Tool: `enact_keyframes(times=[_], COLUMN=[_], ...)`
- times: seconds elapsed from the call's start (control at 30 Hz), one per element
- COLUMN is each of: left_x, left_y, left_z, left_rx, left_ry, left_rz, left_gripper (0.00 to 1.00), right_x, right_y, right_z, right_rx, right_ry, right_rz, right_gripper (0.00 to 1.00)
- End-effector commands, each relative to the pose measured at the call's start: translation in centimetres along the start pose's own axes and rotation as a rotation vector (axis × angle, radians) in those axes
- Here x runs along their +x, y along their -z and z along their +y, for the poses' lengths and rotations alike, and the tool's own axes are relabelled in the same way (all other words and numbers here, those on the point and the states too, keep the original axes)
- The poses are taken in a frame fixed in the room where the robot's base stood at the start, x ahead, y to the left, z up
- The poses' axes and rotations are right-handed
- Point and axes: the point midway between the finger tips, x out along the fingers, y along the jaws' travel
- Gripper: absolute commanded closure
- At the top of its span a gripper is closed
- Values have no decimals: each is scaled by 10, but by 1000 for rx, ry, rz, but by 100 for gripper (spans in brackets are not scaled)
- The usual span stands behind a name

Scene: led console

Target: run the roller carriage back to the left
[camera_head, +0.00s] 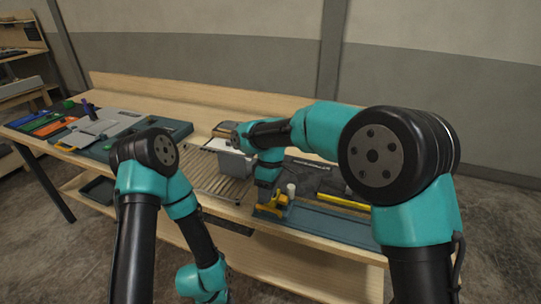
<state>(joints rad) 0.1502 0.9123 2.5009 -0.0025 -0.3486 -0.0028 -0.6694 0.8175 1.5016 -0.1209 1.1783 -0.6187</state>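A grey box-like carriage (235,164) with a pale top sits at the middle of the bench, at the far end of a bed of metal rollers (213,184). My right arm reaches across from the right and its wrist points down just right of the carriage. My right gripper (264,201) is low over the bench, beside a small yellow part (279,203); I cannot tell if they touch. Its fingers are too small and dark to read. My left arm hangs down in front of the bench, its teal wrist low in the picture; its fingers are not visible.
A blue tray or rail (325,224) and a yellow bar (342,202) lie on the right of the bench. A grey panel (97,127) and coloured bins (42,124) fill the left. A raised wooden back edge (190,92) runs behind.

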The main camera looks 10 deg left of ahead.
Motion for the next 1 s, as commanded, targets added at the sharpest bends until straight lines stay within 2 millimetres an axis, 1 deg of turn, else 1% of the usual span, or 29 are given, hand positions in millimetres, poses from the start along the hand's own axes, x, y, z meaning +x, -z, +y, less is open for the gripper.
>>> enact_keyframes(times=[0.03,0.2,0.5,0.6,0.7,0.8,1.0], left_x=[0,0,0,0,0,0,0], left_y=[0,0,0,0,0,0,0], left_z=[0,0,0,0,0,0,0], left_rx=[0,0,0,0,0,0,0], left_ry=[0,0,0,0,0,0,0], left_rz=[0,0,0,0,0,0,0], left_gripper=[57,57,57,57,57,57,57], right_x=[-10,-44,-100,-116,-126,-132,-133], right_y=[1,0,1,1,1,1,1], right_z=[0,0,0,0,0,0,0], right_rx=[0,0,-1,-1,-1,-1,-1], right_ry=[-3,-2,-2,-2,-1,-1,0], right_rz=[3,4,4,3,2,2,0], right_gripper=[60,60,60,60,60,60,60])
